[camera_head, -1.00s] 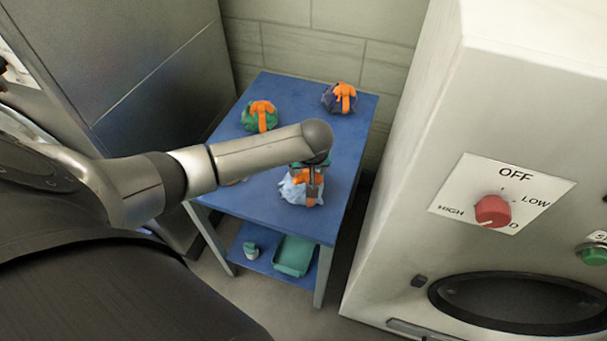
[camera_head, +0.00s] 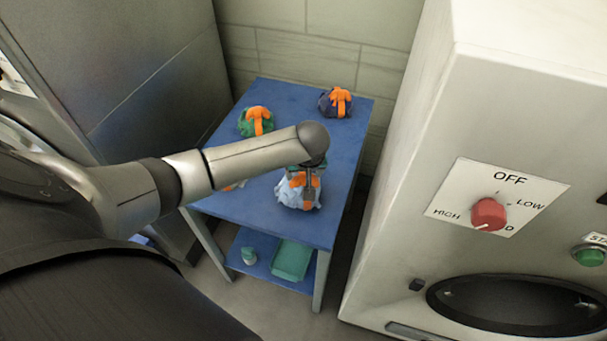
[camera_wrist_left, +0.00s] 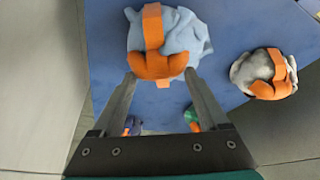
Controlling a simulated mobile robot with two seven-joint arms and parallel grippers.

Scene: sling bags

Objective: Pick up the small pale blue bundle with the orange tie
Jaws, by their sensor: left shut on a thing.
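The small pale blue bundle (camera_head: 290,196) with the orange tie is near the front of the blue table's top. My left gripper (camera_head: 306,183) points down over it and is shut on it at the orange tie. In the left wrist view, the bundle (camera_wrist_left: 177,37) sits at the fingertips of my left gripper (camera_wrist_left: 160,78), with the orange tie between them. I cannot tell whether the bundle is clear of the tabletop. My right gripper is not in view.
A green bundle (camera_head: 249,127) and a dark purple bundle (camera_head: 328,106) stand at the table's back. A grey bundle (camera_wrist_left: 258,68) shows in the wrist view. The table (camera_head: 300,232) has a lower shelf with a teal tray (camera_head: 292,260). A pale machine (camera_head: 410,150) stands close right.

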